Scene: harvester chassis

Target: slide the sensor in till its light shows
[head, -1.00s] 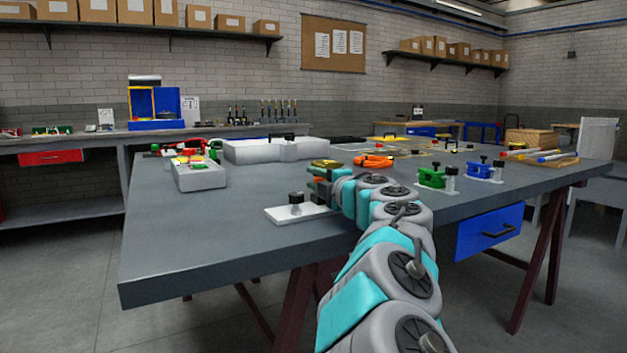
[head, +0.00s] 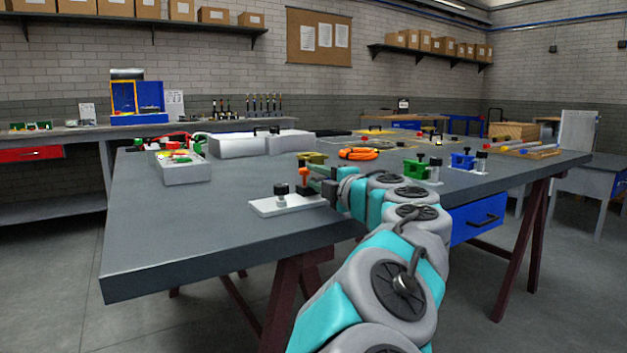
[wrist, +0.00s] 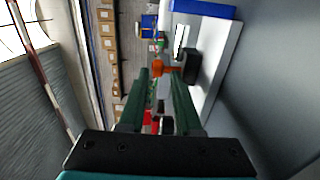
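A white plate (head: 265,206) lies on the near edge of the grey bench. A black-topped post (head: 281,191) stands on its left part and a black block (head: 312,196) on its right part. An upright orange part (head: 304,175) shows above the block. My gripper (head: 314,177) reaches in from the right, its tips close to the orange part. In the wrist view the two dark green fingers (wrist: 160,76) stand apart, with the orange part (wrist: 162,68) at their tips. Something small and grey shows between them. I cannot tell whether they grip it, or make out the sensor or a light.
Green (head: 416,169) and blue (head: 462,160) fixtures stand to the right. An orange cable coil (head: 361,154) lies behind my gripper. A parts tray (head: 186,172) and a white case (head: 238,145) stand to the left and behind. The bench's front left is clear.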

